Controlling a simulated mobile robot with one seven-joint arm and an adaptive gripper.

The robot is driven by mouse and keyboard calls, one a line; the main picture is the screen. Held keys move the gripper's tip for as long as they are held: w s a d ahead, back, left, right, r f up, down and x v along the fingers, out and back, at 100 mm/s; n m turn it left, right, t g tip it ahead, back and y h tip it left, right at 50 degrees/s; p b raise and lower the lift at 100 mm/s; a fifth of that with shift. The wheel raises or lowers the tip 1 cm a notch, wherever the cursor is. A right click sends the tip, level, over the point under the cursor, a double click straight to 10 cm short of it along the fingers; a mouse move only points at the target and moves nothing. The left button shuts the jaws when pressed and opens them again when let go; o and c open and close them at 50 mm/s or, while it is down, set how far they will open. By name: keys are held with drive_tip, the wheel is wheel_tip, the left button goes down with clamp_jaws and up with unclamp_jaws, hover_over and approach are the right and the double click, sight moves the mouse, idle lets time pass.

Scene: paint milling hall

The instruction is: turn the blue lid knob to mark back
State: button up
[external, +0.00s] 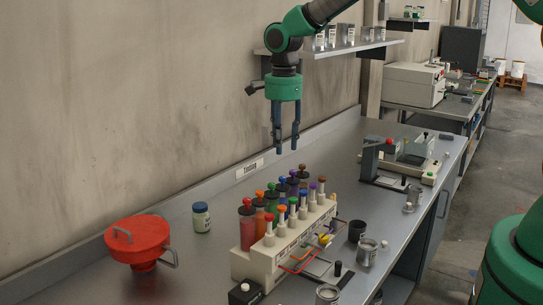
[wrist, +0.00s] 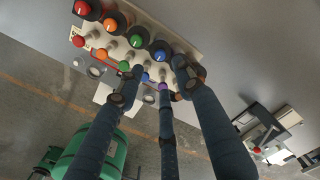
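A pale rack (external: 262,262) stands on the grey bench with two rows of colour-topped pieces. The taller back row has a blue lid knob (external: 283,181), seen from above in the wrist view (wrist: 160,52). The front row has a smaller blue knob (external: 303,193), also in the wrist view (wrist: 145,77). I cannot tell which one the task names. Marks at the knobs are too small to read. My gripper (external: 286,151) points down, open and empty, above the far part of the rack and apart from the knobs. Its dark fingers (wrist: 157,78) hide part of the rack in the wrist view.
A red funnel-like vessel (external: 137,238) and a lidded jar (external: 201,217) stand left of the rack. A dark cup (external: 357,231) and metal cans (external: 367,252) stand to its right. A wall shelf (external: 340,50) is behind my arm.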

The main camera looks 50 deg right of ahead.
sight(283, 177)
wheel_tip(283, 177, down, 10)
drive_tip(key=shift+r, duration=0.1)
idle(0.4)
clamp_jaws()
